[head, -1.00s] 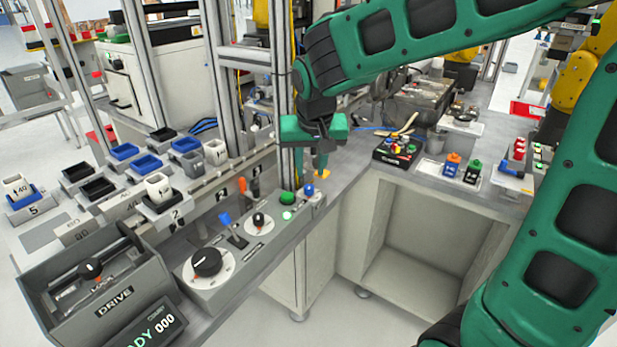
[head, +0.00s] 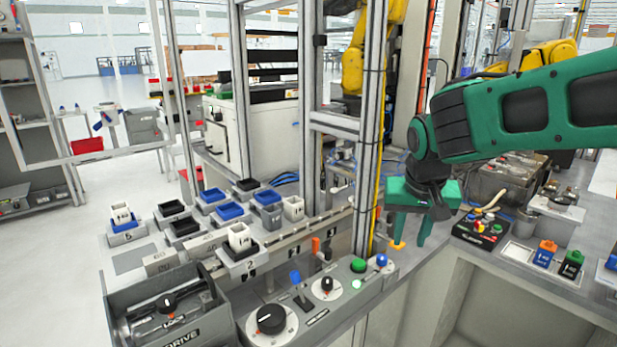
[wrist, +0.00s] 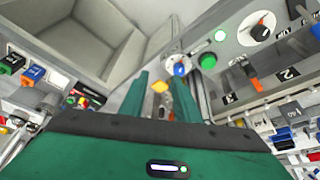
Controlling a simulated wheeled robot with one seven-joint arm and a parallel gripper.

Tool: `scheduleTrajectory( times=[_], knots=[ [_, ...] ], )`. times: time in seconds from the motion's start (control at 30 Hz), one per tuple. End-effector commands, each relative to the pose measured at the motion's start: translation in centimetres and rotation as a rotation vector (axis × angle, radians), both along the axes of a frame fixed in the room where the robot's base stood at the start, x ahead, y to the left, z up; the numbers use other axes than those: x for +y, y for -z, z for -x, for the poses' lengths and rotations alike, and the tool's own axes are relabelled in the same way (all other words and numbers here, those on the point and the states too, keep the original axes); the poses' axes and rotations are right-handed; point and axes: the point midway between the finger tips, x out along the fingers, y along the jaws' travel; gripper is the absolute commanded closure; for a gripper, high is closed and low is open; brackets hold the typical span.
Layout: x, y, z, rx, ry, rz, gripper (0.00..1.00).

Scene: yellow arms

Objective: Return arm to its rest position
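My green arm reaches in from the right in the head view. My gripper (head: 409,245) points down above the bench corner, right of the metal post and beside the green and blue buttons. In the wrist view the two green fingers of my gripper (wrist: 160,85) stand apart with a gap between them. A small yellow knob (wrist: 159,86) shows in that gap, beyond the fingertips; it also shows in the head view (head: 397,245) beside the fingers. I cannot tell how far it is from them. Nothing is held.
A black button box (head: 481,228) stands to the right. A metal post (head: 370,130) rises close by. Small bins fill the left rack.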

Motion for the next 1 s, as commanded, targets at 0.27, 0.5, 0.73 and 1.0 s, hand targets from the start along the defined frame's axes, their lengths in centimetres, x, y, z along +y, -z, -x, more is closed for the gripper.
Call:
scheduleTrajectory(
  times=[0.27, 0.5, 0.73, 1.0],
  knots=[
    [-12.0, 3.0, 12.5, 0.175, 0.172, -0.031, 0.71],
    [-15.2, 5.8, 23.0, 0.294, 0.262, -0.135, 0.71],
    [-15.3, 6.7, 25.9, 0.325, 0.278, -0.176, 0.71],
    [-15.3, 6.7, 25.8, 0.325, 0.277, -0.175, 0.71]
  ],
)
